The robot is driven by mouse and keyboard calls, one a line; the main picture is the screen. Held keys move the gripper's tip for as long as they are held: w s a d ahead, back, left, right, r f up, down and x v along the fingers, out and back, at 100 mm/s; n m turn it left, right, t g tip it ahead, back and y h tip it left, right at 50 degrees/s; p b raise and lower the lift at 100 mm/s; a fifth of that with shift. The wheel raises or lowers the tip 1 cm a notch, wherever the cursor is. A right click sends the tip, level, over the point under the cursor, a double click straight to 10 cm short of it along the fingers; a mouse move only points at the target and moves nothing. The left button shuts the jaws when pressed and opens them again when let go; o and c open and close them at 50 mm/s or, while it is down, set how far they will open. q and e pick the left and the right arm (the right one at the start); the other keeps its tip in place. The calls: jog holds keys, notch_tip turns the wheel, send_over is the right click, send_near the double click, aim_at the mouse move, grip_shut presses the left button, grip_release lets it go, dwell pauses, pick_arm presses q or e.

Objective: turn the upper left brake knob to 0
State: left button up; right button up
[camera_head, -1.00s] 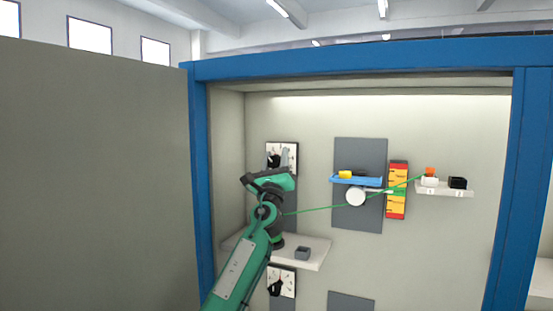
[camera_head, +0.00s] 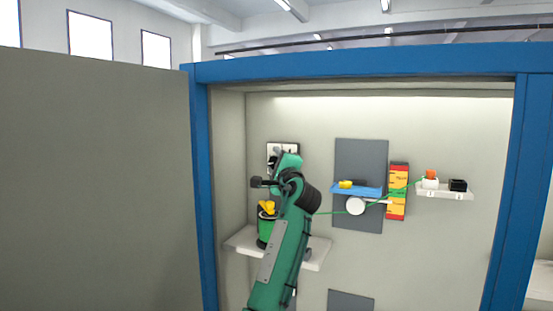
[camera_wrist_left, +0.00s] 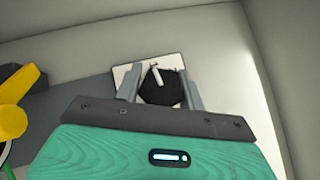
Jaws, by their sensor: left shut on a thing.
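The upper left brake knob (camera_wrist_left: 162,88) is black with a pale pointer, in front of a white scale plate (camera_wrist_left: 128,72) in the left wrist view. The pointer slants towards the top left of that view. The plate also shows in the head view (camera_head: 291,147), where my arm and hand cover most of the knob. My left gripper (camera_wrist_left: 162,84) has one finger on each side of the knob and is shut on it. It also shows in the head view (camera_head: 277,158). The number at the pointer is too small to read. My right gripper is not in view.
A green spool with a yellow top (camera_head: 266,209) stands left of my arm by the pale shelf (camera_head: 317,258). A green cable (camera_head: 332,212) runs right past a white roller (camera_head: 355,206) and a red-yellow scale (camera_head: 398,192). A blue cabinet frame (camera_head: 201,190) borders the left.

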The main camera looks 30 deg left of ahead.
pick_arm(q)
jog(key=n+g+h+p, duration=0.1)
jog(key=n+g, duration=0.1)
jog(key=n, duration=0.1)
jog(key=shift+f+p, duration=0.15)
jog(key=shift+p, duration=0.15)
jog(key=shift+a+f+n+g+h, duration=0.1)
jog(key=shift+f+n+g+h, duration=0.05)
jog(key=shift+n+g+h, duration=0.2)
jog(key=shift+f, duration=0.1)
jog(key=o, duration=0.7)
jog(key=shift+g, duration=0.25)
jog(key=shift+o, duration=1.2)
jog(key=shift+s+a, duration=0.1)
jog(key=shift+s, duration=0.1)
